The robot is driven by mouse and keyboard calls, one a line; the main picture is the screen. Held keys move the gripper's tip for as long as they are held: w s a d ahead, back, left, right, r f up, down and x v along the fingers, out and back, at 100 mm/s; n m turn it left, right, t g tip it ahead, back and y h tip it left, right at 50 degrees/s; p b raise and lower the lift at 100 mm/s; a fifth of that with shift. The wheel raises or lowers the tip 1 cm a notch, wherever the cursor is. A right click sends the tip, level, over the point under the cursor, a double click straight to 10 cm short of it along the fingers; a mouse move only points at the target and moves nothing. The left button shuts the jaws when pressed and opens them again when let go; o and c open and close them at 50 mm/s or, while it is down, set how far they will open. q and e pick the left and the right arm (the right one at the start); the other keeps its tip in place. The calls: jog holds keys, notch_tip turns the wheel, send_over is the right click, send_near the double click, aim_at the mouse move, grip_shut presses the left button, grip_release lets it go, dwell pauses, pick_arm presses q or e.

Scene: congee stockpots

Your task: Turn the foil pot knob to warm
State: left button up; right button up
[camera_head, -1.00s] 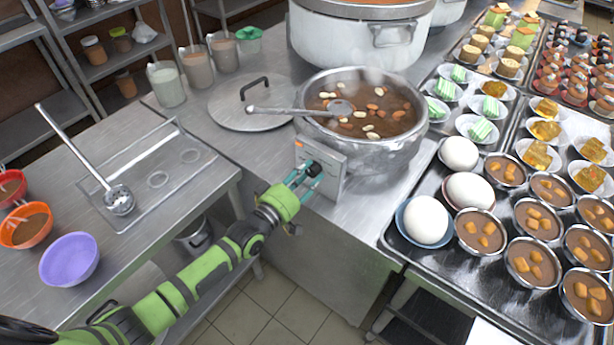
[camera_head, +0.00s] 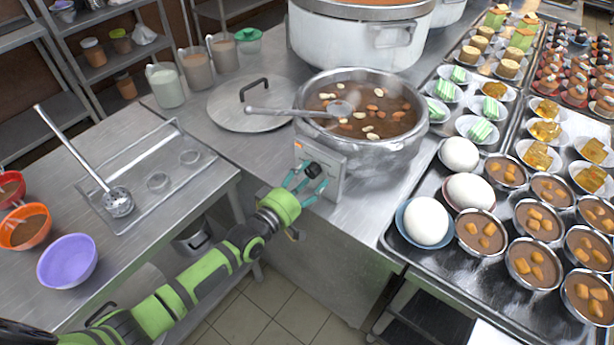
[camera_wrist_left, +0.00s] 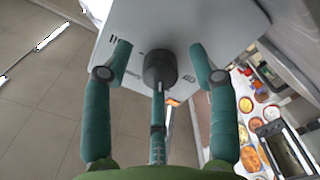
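A steel pot (camera_head: 375,150) of brown soup with nuts stands at the counter's front edge. A grey control panel (camera_head: 332,180) is in front of it, with a dark round knob (camera_head: 313,169). The knob also shows in the left wrist view (camera_wrist_left: 160,68). My left gripper (camera_head: 305,184) is open just in front of the panel. Its teal fingers (camera_wrist_left: 160,75) spread to both sides of the knob, with gaps at the sides; a middle finger overlaps the knob's lower edge, and I cannot tell whether it touches. The knob's setting is not readable. My right gripper is not in view.
A lid (camera_head: 250,105) lies left of the pot, with a ladle (camera_head: 290,112) reaching from over it into the pot. A large white pot (camera_head: 350,40) stands behind. A tray (camera_head: 400,240) of eggs and bowls is at the right. Open floor (camera_head: 270,310) lies below the panel.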

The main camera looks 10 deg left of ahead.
pick_arm(q)
jog(key=shift+a+r, duration=0.1)
jog(key=shift+r, duration=0.1)
jog(key=v, duration=1.2)
jog(key=shift+w, duration=0.1)
jog(key=s+a+f+m+g+y, duration=0.1)
jog(key=s+a+f+g+y, duration=0.15)
jog(key=f, duration=0.75)
jog(key=s+a+f+m+g+y, duration=0.15)
jog(key=s+f, duration=0.25)
jog(key=f, duration=0.5)
jog(key=s+a+f+m+g+y, duration=0.2)
jog(key=s+a+f+g, duration=0.15)
jog(key=f, duration=0.65)
jog(key=s+f+m+g, duration=0.1)
jog(key=s+f+g, duration=0.1)
jog(key=s+f, duration=0.3)
jog(key=s+d+f+m+g+y, duration=0.1)
jog(key=s+f+m+g, duration=0.1)
jog(key=s, duration=1.2)
jog(key=s+f+m+g, duration=0.2)
jog(key=s+f+g, duration=0.1)
jog(key=s+f, duration=0.4)
jog(key=s, duration=0.2)
jog(key=shift+s+d+f+g+y, duration=0.3)
jog(key=shift+g, duration=0.05)
